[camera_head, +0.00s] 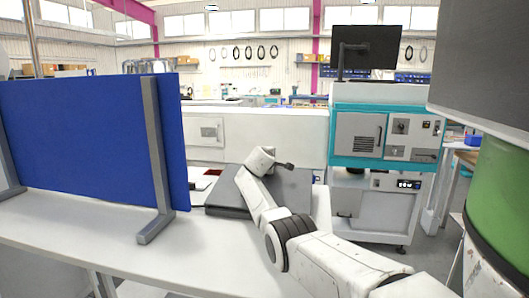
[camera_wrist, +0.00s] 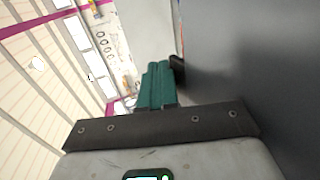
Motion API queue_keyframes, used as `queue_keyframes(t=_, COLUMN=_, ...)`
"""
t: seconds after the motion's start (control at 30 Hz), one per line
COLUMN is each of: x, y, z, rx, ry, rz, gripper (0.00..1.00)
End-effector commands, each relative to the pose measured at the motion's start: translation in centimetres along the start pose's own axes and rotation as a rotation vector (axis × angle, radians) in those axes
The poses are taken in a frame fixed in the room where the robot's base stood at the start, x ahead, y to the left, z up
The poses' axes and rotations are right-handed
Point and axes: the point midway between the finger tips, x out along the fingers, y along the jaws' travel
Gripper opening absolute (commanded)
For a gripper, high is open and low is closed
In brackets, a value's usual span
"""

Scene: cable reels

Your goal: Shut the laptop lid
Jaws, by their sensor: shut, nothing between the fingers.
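The dark grey laptop (camera_head: 226,196) lies on the white table, partly hidden behind my arm. Its broad grey panel shows on both sides of my wrist; how far the lid stands open cannot be told clearly. My gripper (camera_head: 287,166) is over the laptop's far part, pointing right. In the wrist view my gripper's teal fingers (camera_wrist: 158,84) are together with nothing between them. A large plain grey surface, probably the lid (camera_wrist: 250,70), fills the right side there, close beside the fingers. Whether they touch it cannot be told.
A blue partition (camera_head: 80,140) with grey feet stands on the white table (camera_head: 195,245) left of the laptop. A few flat items lie behind the laptop's left side. A white and teal machine (camera_head: 385,140) stands behind. A green and dark cylindrical shape (camera_head: 500,180) is near at right.

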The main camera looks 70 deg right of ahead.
Motion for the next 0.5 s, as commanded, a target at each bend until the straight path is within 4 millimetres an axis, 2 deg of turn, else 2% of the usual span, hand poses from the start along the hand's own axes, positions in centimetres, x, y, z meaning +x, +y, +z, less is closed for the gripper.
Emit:
queue_keyframes(t=0.2, x=1.5, y=-3.1, z=-0.1, rx=0.000, ry=0.003, rz=-0.093, gripper=0.00)
queue_keyframes(t=0.5, x=2.2, y=-4.7, z=-0.2, rx=0.002, ry=0.004, rz=-0.089, gripper=0.00)
